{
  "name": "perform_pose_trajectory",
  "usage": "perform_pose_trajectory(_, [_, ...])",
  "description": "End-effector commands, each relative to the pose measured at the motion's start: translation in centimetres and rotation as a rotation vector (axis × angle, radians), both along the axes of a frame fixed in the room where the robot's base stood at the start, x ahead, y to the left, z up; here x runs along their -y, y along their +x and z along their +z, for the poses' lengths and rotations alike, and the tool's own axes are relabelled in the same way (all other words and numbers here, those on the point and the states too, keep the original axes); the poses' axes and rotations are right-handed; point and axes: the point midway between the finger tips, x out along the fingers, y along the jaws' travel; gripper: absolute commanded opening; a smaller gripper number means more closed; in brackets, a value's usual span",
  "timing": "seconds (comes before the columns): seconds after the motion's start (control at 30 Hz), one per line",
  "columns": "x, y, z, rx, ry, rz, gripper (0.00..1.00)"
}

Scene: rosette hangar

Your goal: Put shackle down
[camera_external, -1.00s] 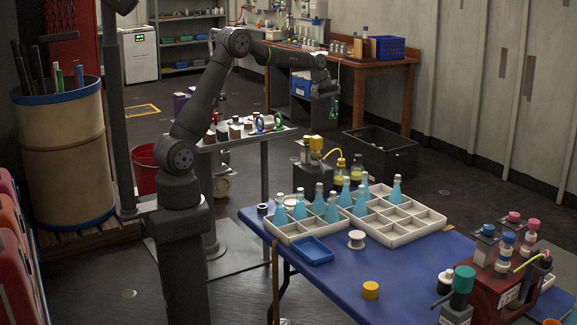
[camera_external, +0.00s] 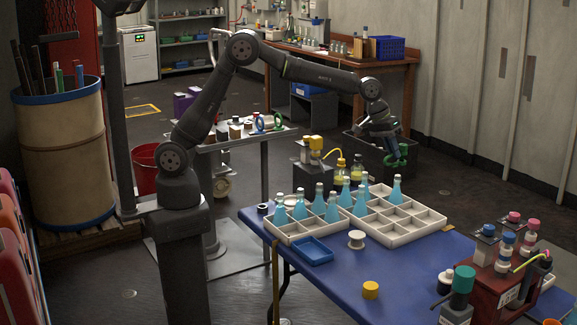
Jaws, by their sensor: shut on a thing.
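My gripper (camera_external: 394,150) is shut on a green shackle (camera_external: 403,151). The shackle hangs in the air at the right of the picture. My gripper covers part of it. In the picture it overlaps the black crate (camera_external: 362,162) on the floor and is above and behind the blue table (camera_external: 431,259). I cannot tell its exact height or distance from either.
White divided trays (camera_external: 405,236) with several blue flasks stand on the blue table, beside a blue dish (camera_external: 313,251), a white spool (camera_external: 356,239) and a yellow cap (camera_external: 370,290). A red rack (camera_external: 490,288) is at right. The table's front middle has bare room.

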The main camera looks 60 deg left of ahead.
Motion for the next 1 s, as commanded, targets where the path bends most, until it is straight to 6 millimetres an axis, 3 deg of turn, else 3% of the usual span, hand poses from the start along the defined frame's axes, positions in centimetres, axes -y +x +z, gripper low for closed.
perform_pose_trajectory(0.03, [2.1,-1.7,0.1,0.001,-0.001,-0.037,0.0])
perform_pose_trajectory(0.2, [7.3,-6.4,0.1,0.001,-0.001,-0.132,0.0])
perform_pose_trajectory(0.4, [11.1,-10.6,0.0,0.0,-0.001,-0.21,0.0])
perform_pose_trajectory(0.7, [15.3,-16.0,0.0,0.0,-0.001,-0.304,0.0])
perform_pose_trajectory(1.0, [17.4,-19.4,0.0,0.0,-0.001,-0.36,0.0])
